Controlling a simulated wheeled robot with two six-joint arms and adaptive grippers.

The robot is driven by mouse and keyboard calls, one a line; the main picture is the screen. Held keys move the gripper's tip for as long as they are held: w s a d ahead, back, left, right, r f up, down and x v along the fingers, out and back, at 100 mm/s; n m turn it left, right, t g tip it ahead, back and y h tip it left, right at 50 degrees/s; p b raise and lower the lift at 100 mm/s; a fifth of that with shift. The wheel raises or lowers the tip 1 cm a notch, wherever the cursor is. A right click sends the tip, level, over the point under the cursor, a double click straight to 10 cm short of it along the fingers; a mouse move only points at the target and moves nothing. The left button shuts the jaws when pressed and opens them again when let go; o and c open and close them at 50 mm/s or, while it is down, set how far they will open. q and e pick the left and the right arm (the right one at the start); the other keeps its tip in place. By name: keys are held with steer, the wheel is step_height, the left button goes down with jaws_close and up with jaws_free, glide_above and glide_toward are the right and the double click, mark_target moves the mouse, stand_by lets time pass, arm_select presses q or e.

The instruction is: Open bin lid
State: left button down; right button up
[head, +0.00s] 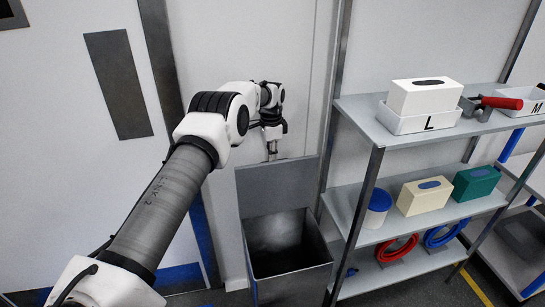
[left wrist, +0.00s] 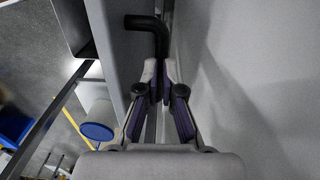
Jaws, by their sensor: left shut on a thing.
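The grey bin (head: 292,270) stands on the floor against the wall, left of the shelf, and its dark inside shows from above. Its grey lid (head: 275,186) stands upright behind the opening, swung up toward the wall. My left gripper (head: 272,150) is at the lid's top edge. In the left wrist view, my left gripper (left wrist: 160,72) is shut on a black bent handle (left wrist: 150,23), with the fingertips on the handle's lower end. My right gripper is in neither view.
A metal shelf (head: 415,150) stands close to the bin's right side. It holds a white box marked L (head: 424,98), a blue-lidded tub (head: 378,205), other boxes and coiled hoses. A door with a dark panel (head: 118,84) is on the left.

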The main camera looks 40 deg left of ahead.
arm_select(q)
steer(key=shift+s+d+f, duration=0.1)
steer(key=shift+s+f, duration=0.1)
steer(key=shift+f, duration=0.3)
steer(key=shift+s+f, duration=0.2)
steer(key=shift+f, duration=0.25)
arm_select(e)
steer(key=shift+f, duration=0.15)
arm_select(q)
steer(key=c, duration=1.2)
jaws_free()
steer(key=shift+f+g, duration=0.1)
steer(key=shift+g, duration=0.2)
steer(key=shift+w+a+f, duration=0.3)
steer(key=shift+w+f, duration=0.2)
steer(key=shift+w, duration=0.1)
steer(key=shift+d+r, duration=0.1)
steer(key=shift+r, duration=0.15)
step_height(320, 180, up, 10)
steer(key=shift+f, duration=0.25)
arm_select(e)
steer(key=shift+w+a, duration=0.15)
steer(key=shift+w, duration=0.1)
arm_select(q)
steer(key=shift+f, duration=0.1)
